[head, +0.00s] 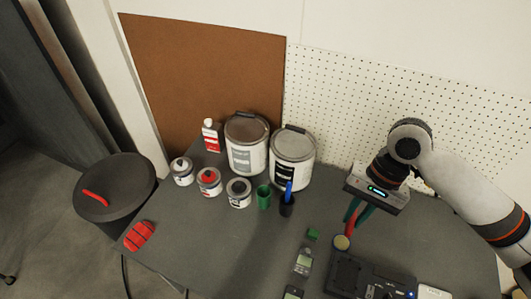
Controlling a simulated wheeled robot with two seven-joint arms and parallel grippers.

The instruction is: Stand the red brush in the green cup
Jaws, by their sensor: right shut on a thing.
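The green cup (264,198) stands on the grey table, left of centre among the cans, and looks empty from here. My right gripper (357,212) is over the table to the right of the cup and points down. It is shut on the red brush (351,224), which hangs between the fingers. The brush is partly hidden by the fingers. A pale round thing shows just below the brush; I cannot tell whether it is part of it. My left gripper is not in view.
A dark cup (287,208) holding a blue-handled item (288,188) stands just right of the green cup. Two large paint cans (292,160) and several small cans (239,193) stand behind and left. Dark devices (365,278) lie at the front. A pegboard (410,95) backs the table.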

